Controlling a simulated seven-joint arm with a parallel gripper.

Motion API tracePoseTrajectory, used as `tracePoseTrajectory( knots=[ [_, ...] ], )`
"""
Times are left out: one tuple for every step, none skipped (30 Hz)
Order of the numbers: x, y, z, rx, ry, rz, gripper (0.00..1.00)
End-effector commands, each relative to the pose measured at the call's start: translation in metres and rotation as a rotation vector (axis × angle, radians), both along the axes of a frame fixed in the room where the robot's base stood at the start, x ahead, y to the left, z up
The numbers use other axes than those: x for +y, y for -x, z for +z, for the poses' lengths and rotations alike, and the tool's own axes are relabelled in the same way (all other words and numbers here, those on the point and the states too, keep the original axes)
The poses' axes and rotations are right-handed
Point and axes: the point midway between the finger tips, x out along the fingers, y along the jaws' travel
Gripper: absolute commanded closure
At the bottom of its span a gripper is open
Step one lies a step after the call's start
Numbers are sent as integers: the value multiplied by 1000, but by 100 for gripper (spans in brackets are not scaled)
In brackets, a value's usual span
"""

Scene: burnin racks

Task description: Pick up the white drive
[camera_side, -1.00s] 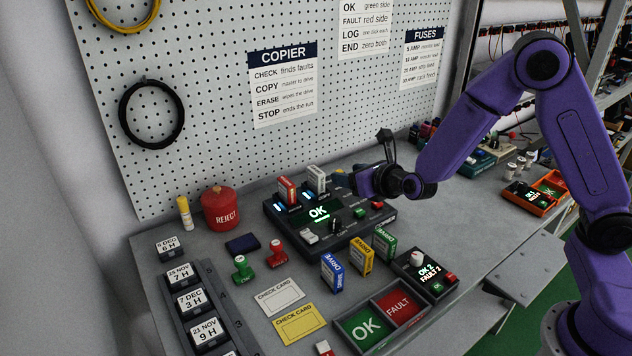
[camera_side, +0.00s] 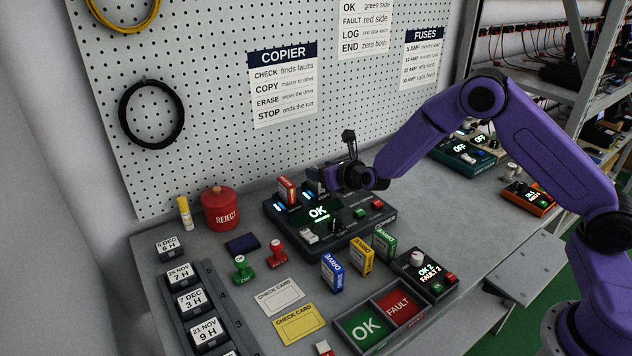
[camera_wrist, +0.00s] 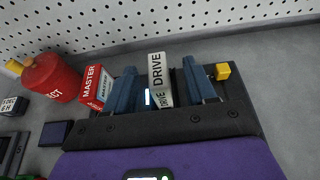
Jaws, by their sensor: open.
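The white drive (camera_wrist: 158,80) stands upright in the copier, marked DRIVE, in the wrist view. My gripper (camera_wrist: 160,88) is open, with one blue finger on each side of the drive in that view and gaps between. In the side view my gripper (camera_side: 318,182) is over the back of the black copier (camera_side: 349,234) and hides most or all of the white drive. The red MASTER drive (camera_side: 287,190) stands in the copier just left of my gripper; it also shows in the wrist view (camera_wrist: 92,86). The copier screen reads OK.
Blue (camera_side: 332,273), yellow (camera_side: 361,256) and green (camera_side: 384,243) drives stand in front of the copier. A red REJECT pot (camera_side: 221,210) is at its left. The OK/FAULT tray (camera_side: 365,326) lies at the front. The pegboard wall (camera_side: 215,130) rises close behind.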

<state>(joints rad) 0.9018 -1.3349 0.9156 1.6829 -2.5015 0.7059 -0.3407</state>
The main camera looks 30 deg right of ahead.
Motion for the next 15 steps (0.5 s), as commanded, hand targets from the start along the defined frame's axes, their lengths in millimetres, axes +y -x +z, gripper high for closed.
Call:
tracePoseTrajectory(
  knots=[
    [0,-3,-2,0,0,0,45],
    [1,-5,-3,0,0,0,45],
    [1,-8,-6,1,0,-1,45],
    [1,-11,-7,0,0,-1,45],
    [2,-14,-9,1,0,-1,45],
    [2,-18,-12,1,0,-1,45],
    [3,-21,-14,0,-1,-1,45],
    [3,-24,-16,0,-1,-1,45],
    [4,-28,-17,0,-1,-1,45],
    [3,-32,-19,0,-1,-1,45],
    [3,-34,-20,0,-1,-1,45],
    [3,-38,-21,0,1,-2,45],
    [3,-40,-21,-1,0,-1,45],
    [4,-41,-22,0,0,-1,45],
    [4,-43,-23,0,0,0,45]
  ],
)
